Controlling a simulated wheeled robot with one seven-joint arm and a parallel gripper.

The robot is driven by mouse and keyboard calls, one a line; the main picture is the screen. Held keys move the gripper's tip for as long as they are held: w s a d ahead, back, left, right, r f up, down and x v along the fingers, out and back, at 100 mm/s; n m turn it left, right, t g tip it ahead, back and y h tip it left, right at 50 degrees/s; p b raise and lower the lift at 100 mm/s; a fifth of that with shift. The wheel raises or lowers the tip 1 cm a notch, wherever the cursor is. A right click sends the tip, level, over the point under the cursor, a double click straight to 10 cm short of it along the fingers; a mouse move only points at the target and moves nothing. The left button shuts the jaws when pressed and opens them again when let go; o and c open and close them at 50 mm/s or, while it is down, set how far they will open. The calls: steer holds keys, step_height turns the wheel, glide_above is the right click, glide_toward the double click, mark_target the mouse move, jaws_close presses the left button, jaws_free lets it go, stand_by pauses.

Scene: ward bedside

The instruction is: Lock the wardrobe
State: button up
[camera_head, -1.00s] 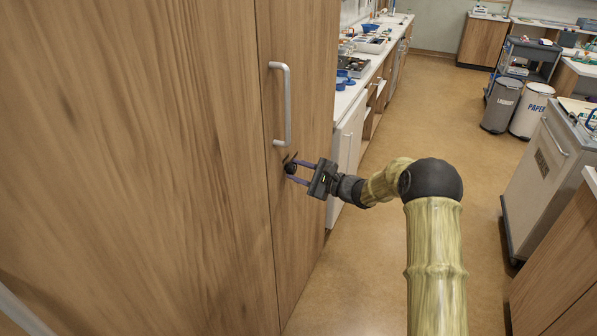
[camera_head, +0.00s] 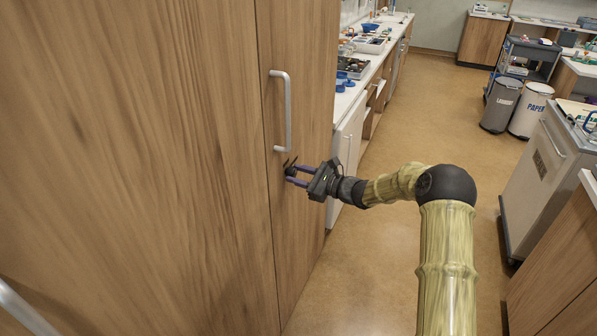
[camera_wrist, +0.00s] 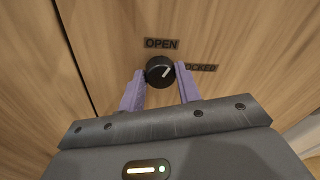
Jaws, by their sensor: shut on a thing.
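The wardrobe (camera_head: 150,150) has wood-grain doors, shut, with a vertical metal handle (camera_head: 287,110). Below the handle is a small black round knob, seen clearly in the wrist view (camera_wrist: 159,71). The label OPEN (camera_wrist: 161,43) is above the knob and a label ending in "OCKED" (camera_wrist: 201,67) is at its right, partly hidden by a finger. The knob's pale pointer line slants up and right, between the two labels. My gripper (camera_head: 291,176) has purple fingers, one on each side of the knob, shut on it; it also shows in the wrist view (camera_wrist: 160,85).
A counter (camera_head: 352,100) with trays and blue items runs behind the wardrobe. Two bins (camera_head: 502,103) and a cart (camera_head: 528,62) stand at the back right. A cabinet (camera_head: 550,165) stands at the right. The floor between is clear.

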steer(key=m+p, duration=0.1)
steer(key=m, duration=0.1)
steer(key=m+p, duration=0.2)
steer(key=m+g+p, duration=0.1)
steer(key=m+p, duration=0.1)
steer(key=shift+w+d+r, duration=0.1)
steer(key=shift+w+r, duration=0.05)
steer(key=shift+r, duration=0.25)
steer(key=shift+m+p, duration=1.1)
steer(key=shift+m, duration=0.1)
steer(key=shift+w+f+m+g+p, duration=0.15)
steer(key=shift+m+g+p, duration=0.25)
steer(key=shift+m+p, duration=0.85)
steer(key=shift+d+m+b, duration=0.1)
steer(key=shift+m+b, duration=0.3)
steer(key=shift+m, duration=0.05)
steer(key=o, duration=1)
steer(key=shift+f, duration=0.1)
steer(key=shift+c, duration=0.2)
steer(key=b+v, duration=0.3)
steer(key=v, duration=1.4)
steer(key=shift+d, duration=0.2)
